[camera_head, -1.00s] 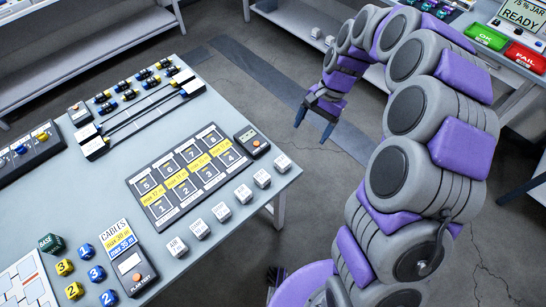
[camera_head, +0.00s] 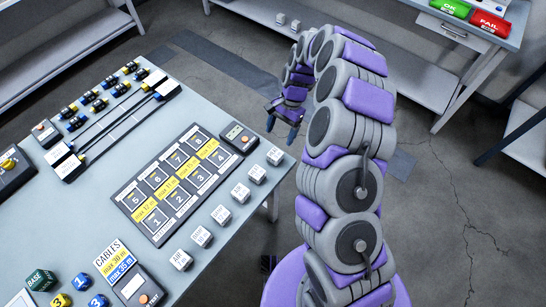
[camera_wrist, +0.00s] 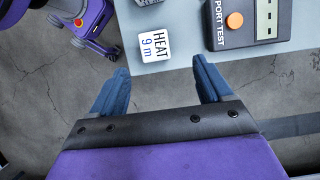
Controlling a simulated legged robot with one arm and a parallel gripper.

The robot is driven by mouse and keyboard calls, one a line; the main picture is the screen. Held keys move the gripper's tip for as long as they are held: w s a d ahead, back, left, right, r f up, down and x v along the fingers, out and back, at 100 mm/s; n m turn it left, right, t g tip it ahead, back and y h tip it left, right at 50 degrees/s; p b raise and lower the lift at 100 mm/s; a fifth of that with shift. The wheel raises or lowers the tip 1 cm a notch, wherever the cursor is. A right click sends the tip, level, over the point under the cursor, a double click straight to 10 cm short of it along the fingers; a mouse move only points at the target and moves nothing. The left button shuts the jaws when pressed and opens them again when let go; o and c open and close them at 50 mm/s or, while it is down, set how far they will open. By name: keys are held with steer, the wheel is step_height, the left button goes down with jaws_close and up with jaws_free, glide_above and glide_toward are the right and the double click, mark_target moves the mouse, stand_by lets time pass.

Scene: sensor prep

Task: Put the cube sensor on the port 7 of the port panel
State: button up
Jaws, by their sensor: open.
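Several white cubes stand in a row along the table's right side in the head view, among them an AIR cube (camera_head: 181,260) at the near end and an end cube (camera_head: 275,155) at the far end. Most labels are too small to read. The wrist view shows a white cube marked HEAT 9 m (camera_wrist: 154,44) just beyond my fingertips, near the table edge. The port panel (camera_head: 126,197) lies flat with numbered squares; port 7 (camera_head: 176,157) is in its far row and looks empty. My gripper (camera_head: 281,130) is open and empty off the table's right edge; its blue fingers also show in the wrist view (camera_wrist: 160,66).
The port tester (camera_head: 238,135) with an orange button sits by the panel's far right corner, close to the end cube. It also shows in the wrist view (camera_wrist: 250,20). Cable holders (camera_head: 120,127) and a cables tester (camera_head: 135,287) occupy other parts of the table (camera_head: 95,215).

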mark_target(275, 153)
steer(key=x, duration=0.3)
steer(key=b+x, duration=0.1)
steer(key=shift+s+d+f, duration=0.1)
steer(key=shift+d+f, duration=0.2)
steer(key=shift+s+d+f, duration=0.15)
steer(key=shift+d+f, duration=0.1)
steer(key=shift+d, duration=0.2)
steer(key=a+f, duration=0.1)
steer(key=s+f+b, duration=0.1)
steer(key=a+f, duration=0.1)
steer(key=f, duration=0.1)
steer(key=shift+s+a+b, duration=0.3)
steer(key=shift+b, duration=0.1)
steer(key=shift+a+f, duration=0.2)
steer(key=shift+a, duration=0.05)
steer(key=shift+d+r, duration=0.1)
steer(key=shift+d, duration=0.35)
steer(key=shift+c, duration=0.5)
steer(key=shift+d, duration=0.3)
steer(key=c, duration=0.3)
steer(key=shift+s+a, duration=0.1)
steer(key=shift+a, duration=0.4)
steer(key=c, duration=0.6)
steer(key=shift+c, duration=0.8)
steer(key=shift+d, duration=0.1)
